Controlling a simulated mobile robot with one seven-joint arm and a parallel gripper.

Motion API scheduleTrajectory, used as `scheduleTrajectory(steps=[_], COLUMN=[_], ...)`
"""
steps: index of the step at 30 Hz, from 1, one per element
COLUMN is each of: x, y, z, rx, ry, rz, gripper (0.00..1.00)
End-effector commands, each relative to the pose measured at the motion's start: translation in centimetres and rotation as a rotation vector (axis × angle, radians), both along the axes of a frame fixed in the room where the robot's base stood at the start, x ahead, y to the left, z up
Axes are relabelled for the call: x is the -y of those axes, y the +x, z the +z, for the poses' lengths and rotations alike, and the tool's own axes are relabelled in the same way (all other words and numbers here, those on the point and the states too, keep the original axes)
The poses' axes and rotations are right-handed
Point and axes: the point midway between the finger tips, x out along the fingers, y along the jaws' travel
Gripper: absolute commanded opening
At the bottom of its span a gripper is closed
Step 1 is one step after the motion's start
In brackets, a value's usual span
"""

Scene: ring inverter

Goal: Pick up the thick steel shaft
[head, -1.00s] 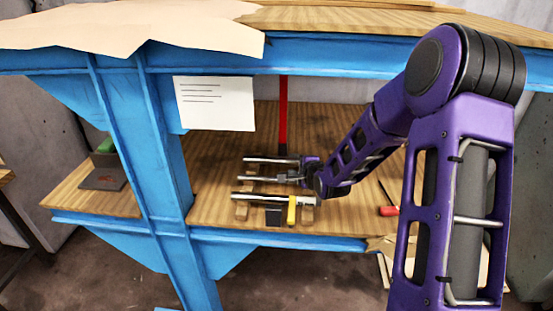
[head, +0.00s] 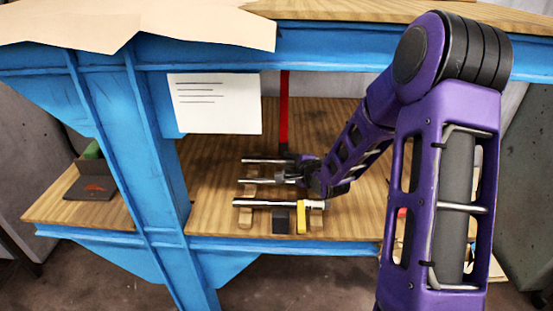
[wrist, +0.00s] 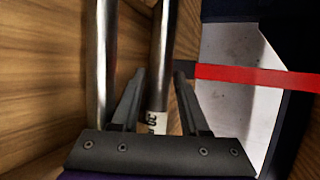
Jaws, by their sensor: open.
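Several steel shafts lie side by side across wooden rests on the lower shelf in the head view: a front shaft (head: 265,203), which looks thickest, a middle shaft (head: 254,181) and a rear shaft (head: 262,160). My gripper (head: 283,176) is open near the middle and rear shafts, behind the front one. In the wrist view my gripper (wrist: 160,75) has its fingers on either side of a shiny shaft (wrist: 162,50) with a white printed label near the palm. Another shaft (wrist: 101,60) lies left of the fingers. I cannot tell whether the fingers touch the straddled shaft.
A red post (head: 284,110) stands just behind the shafts. A black block (head: 280,221) and yellow piece (head: 301,217) sit at the front shaft. A blue upright (head: 160,145) and hanging white paper (head: 215,103) are to the left. The top shelf overhangs the space.

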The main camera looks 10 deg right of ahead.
Motion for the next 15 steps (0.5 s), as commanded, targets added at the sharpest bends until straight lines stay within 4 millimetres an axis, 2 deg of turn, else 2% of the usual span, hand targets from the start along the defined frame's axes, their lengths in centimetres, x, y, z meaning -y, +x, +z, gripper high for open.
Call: scheduleTrajectory(steps=[10, 11, 15], x=[0.29, 0.29, 0.28], y=[-0.2, -0.2, -0.19], z=[-0.23, -0.23, -0.23], rx=[0.0, 0.0, 0.0], ry=[0.0, 0.0, 0.0], rz=[-0.001, -0.001, -0.001], gripper=[0.45, 0.41, 0.16])
